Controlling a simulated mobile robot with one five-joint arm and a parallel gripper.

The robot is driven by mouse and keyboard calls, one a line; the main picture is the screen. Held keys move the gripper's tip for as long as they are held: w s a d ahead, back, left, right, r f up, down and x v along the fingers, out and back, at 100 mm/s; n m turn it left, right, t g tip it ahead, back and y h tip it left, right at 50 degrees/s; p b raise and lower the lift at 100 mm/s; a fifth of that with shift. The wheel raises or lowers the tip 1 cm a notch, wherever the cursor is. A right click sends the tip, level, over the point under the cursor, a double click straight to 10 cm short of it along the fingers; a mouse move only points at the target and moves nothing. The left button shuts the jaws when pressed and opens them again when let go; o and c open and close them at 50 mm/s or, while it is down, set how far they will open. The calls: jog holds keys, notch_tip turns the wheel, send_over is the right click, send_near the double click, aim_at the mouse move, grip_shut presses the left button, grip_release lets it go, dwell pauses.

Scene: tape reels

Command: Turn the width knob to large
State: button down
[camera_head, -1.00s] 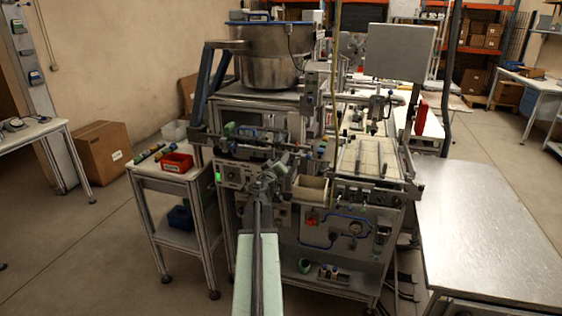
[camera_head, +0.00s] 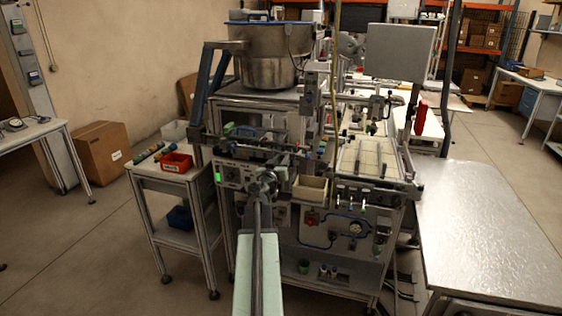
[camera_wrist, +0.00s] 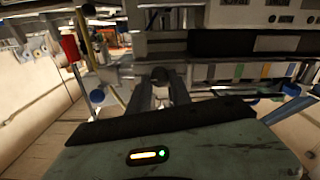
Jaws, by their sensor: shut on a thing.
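My gripper (camera_head: 264,183) is at the front panel (camera_head: 231,174) of the machine, right of a round dial and a green light. In the wrist view my gripper (camera_wrist: 165,80) has its two dark fingers close together, shut on a small dark rounded knob (camera_wrist: 160,73) at their tips. I take this for the width knob. Its pointer and any size marks are too dark and small to read. In the head view my gripper and arm hide the knob.
A beige bin (camera_head: 310,188) sits just right of my gripper. A red bin (camera_head: 175,162) stands on the side table at left. A steel bowl (camera_head: 268,55) tops the machine. A bare metal table (camera_head: 485,235) is at right. Floor is free at front left.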

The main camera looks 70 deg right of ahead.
dwell(0.3)
jog(key=c, duration=1.2)
grip_release()
jog(key=shift+o, duration=0.2)
jog(key=a, duration=0.7)
jog(key=shift+s+a, duration=0.25)
jog(key=shift+a, duration=0.15)
